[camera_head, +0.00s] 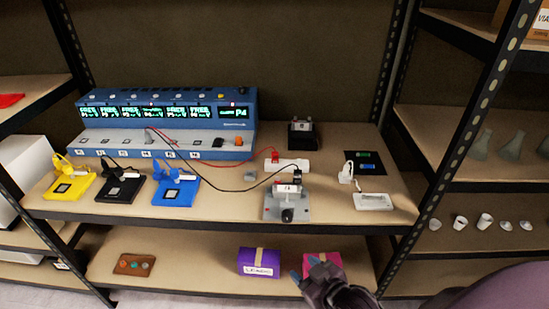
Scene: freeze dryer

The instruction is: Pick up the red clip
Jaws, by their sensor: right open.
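The red clip (275,156) stands at a white block (288,165) on the middle shelf, right of the blue console. A red wire runs from the console's front to it. I cannot tell how the clip is attached to the block. My right gripper (305,269) is low in the picture, in front of the lower shelf and over a pink box (322,259). It is open and apart from the clip. My left gripper is not in view.
A black wire loops to a black clip (297,174) above a grey fixture (287,203). The blue console (168,120) stands behind yellow, black and blue pads. A purple box (259,262) sits on the lower shelf. The shelf edge (230,225) lies between my gripper and the clip.

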